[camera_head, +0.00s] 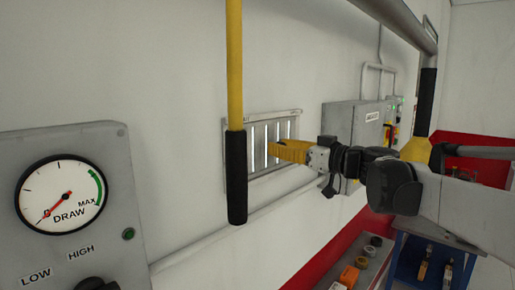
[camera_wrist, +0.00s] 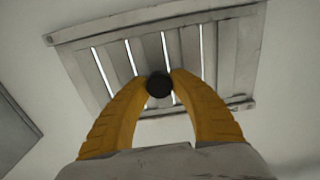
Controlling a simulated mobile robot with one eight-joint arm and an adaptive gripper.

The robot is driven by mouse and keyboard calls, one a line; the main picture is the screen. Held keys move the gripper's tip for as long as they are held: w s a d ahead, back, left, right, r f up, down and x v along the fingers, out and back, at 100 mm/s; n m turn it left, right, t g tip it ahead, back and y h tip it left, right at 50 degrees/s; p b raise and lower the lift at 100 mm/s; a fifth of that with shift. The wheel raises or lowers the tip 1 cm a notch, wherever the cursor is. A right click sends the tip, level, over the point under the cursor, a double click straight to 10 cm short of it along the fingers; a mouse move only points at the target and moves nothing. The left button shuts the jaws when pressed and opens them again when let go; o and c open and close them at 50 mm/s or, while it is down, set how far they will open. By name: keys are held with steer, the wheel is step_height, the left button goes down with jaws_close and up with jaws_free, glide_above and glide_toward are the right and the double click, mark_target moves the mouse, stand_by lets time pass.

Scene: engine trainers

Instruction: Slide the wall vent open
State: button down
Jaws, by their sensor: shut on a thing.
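The wall vent (camera_head: 257,129) is a grey metal panel with upright slats on the white wall, near the middle of the head view. Bright narrow gaps show between several slats. It also fills the upper part of the wrist view (camera_wrist: 218,50). My gripper (camera_head: 276,151) reaches the vent from the right, its yellow fingers at the slats. In the wrist view, the fingertips (camera_wrist: 159,83) are shut on a dark round knob (camera_wrist: 159,85) in front of the slats. The fingers hide part of the vent's lower edge.
A yellow bar with a black grip (camera_head: 236,170) hangs in front of the vent's left side. A grey gauge panel (camera_head: 65,200) stands at the left. A grey box (camera_head: 350,122) is on the wall right of the vent. A blue cart (camera_head: 432,262) stands at lower right.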

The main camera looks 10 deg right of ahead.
steer(key=shift+w+d, duration=0.65)
steer(key=shift+d, duration=0.15)
steer(key=c, duration=1.6)
jaws_free()
steer(key=o, duration=0.5)
steer(key=shift+d, duration=0.2)
steer(key=v, duration=1.2)
